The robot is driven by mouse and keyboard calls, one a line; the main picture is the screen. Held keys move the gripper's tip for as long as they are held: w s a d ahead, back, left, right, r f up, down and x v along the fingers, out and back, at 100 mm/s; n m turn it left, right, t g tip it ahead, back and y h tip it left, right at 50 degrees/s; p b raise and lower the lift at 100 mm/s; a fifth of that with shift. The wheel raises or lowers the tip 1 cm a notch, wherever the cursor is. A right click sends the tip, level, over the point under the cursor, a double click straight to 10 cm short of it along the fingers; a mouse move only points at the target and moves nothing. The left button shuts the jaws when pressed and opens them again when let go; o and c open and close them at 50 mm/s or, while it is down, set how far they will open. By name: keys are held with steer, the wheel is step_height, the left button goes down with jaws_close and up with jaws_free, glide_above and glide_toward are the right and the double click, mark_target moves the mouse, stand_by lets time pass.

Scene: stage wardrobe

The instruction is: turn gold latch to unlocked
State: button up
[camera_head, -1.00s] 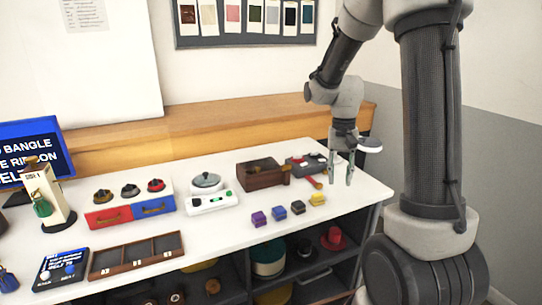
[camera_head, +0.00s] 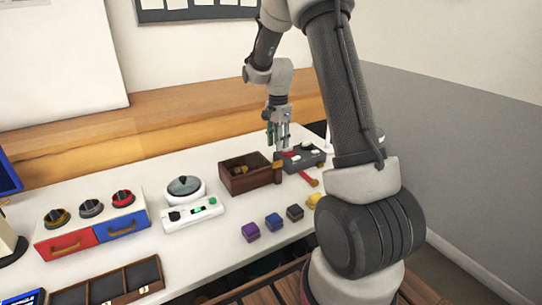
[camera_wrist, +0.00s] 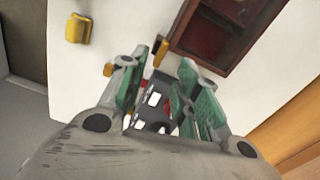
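A gold-toned round knob (camera_head: 57,217) sits at the left of a row of three turning knobs on the red-and-blue drawer unit (camera_head: 137,207); I take it for the gold latch. Its locked or unlocked setting is too small to read. My gripper (camera_head: 278,138) is far to the right of it, over the grey box with red and white parts at the table's back right. In the wrist view my gripper (camera_wrist: 162,95) has its green-padded fingers apart, with the grey box (camera_wrist: 150,120) showing between them. Nothing is held. The drawer unit is outside the wrist view.
An open wooden box (camera_head: 237,184) stands left of my gripper, with a gold piece (camera_head: 277,165) at its corner. A white device with a round lid (camera_head: 185,187) stands between it and the drawers. Small coloured blocks (camera_head: 273,221) line the front. A compartment tray (camera_head: 104,292) lies front left.

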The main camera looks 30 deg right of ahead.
mark_target(278, 161)
steer(key=shift+w+m, duration=0.1)
steer(key=shift+m, duration=0.7)
steer(key=shift+f, duration=0.25)
step_height(278, 161, down, 7)
steer(key=shift+f, duration=0.15)
steer(key=shift+c, duration=0.2)
jaws_close()
